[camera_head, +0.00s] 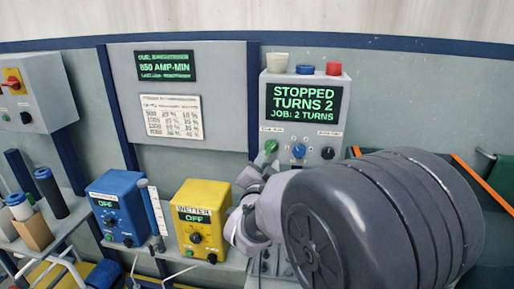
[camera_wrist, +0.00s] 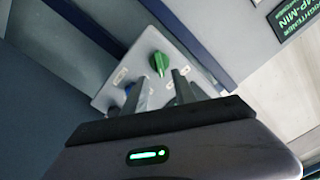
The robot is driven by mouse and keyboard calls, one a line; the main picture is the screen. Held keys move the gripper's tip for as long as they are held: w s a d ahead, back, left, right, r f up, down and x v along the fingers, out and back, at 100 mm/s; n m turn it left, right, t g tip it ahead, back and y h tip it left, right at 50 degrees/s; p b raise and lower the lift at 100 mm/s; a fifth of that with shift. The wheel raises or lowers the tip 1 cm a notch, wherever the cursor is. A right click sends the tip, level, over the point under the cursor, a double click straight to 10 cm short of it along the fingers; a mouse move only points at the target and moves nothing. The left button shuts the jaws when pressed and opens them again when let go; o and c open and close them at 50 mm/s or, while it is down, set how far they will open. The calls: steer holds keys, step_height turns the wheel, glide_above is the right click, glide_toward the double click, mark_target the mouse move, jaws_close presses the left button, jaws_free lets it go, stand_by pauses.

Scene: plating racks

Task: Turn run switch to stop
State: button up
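A grey control box (camera_head: 343,92) stands on the rear ledge, with a screen (camera_head: 308,103) reading "STOPPED TURNS 2, JOB: 2 TURNS". Below the screen are a green knob (camera_head: 271,146), a blue knob (camera_head: 298,151) and a black knob (camera_head: 328,153). The small labels are too blurred to read, so I cannot tell which is the run switch. My gripper (camera_head: 262,168) is just below the green knob. In the wrist view, my gripper (camera_wrist: 162,76) has its two fingers apart, with the green knob (camera_wrist: 158,62) just beyond the tips. The blue knob (camera_wrist: 130,88) is partly hidden by a finger.
A blue box (camera_head: 115,207) and a yellow box (camera_head: 193,211), both reading OFF, stand left of my arm. A cream cup (camera_head: 277,62), a blue cap and a red cap sit on the control box. A grey switch box (camera_head: 45,92) is at far left.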

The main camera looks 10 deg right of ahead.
mark_target(271, 149)
steer(key=x, duration=0.7)
steer(key=shift+w, duration=0.1)
jaws_close()
